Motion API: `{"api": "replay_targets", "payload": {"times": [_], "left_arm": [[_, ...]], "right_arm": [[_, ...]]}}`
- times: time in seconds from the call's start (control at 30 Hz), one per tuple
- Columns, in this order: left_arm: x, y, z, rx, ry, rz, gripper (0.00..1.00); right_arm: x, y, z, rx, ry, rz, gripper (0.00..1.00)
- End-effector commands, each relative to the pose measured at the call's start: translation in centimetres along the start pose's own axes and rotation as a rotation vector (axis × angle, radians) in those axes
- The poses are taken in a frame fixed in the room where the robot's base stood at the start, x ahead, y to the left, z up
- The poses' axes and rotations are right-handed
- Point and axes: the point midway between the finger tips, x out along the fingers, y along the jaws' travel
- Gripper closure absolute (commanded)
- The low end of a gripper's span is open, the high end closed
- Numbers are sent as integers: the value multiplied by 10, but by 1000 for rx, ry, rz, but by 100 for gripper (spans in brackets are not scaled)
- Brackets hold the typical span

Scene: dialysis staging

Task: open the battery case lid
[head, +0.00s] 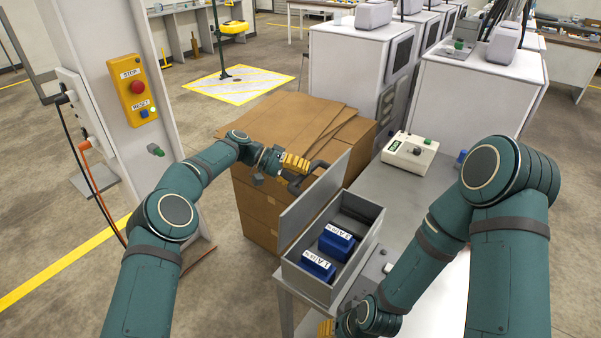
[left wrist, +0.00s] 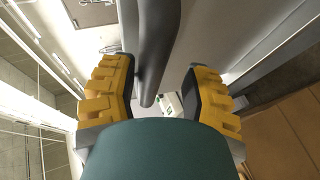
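The grey battery case (head: 361,249) sits on the table with its lid (head: 312,203) standing up, tilted open along the left side. Inside the case are two blue batteries (head: 337,244) with white labels.
Stacked brown cardboard boxes (head: 285,120) stand just behind and left of the lid. A post with a yellow stop/reset box (head: 133,90) is at left. White machines (head: 345,70) stand behind.

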Motion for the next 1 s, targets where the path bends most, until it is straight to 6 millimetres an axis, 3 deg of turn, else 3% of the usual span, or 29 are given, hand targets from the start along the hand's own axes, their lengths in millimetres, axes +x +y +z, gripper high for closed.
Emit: {"api": "replay_targets", "payload": {"times": [0.37, 0.7, 1.0], "left_arm": [[-6, 5, -2, 7, 7, 5, 48], [-56, 4, -2, 6, 9, 3, 48], [-75, 4, -1, 5, 6, 3, 48]], "right_arm": [[0, 0, 0, 0, 0, 0, 53], [0, 0, 0, 0, 0, 0, 53], [0, 0, 0, 0, 0, 0, 53]]}}
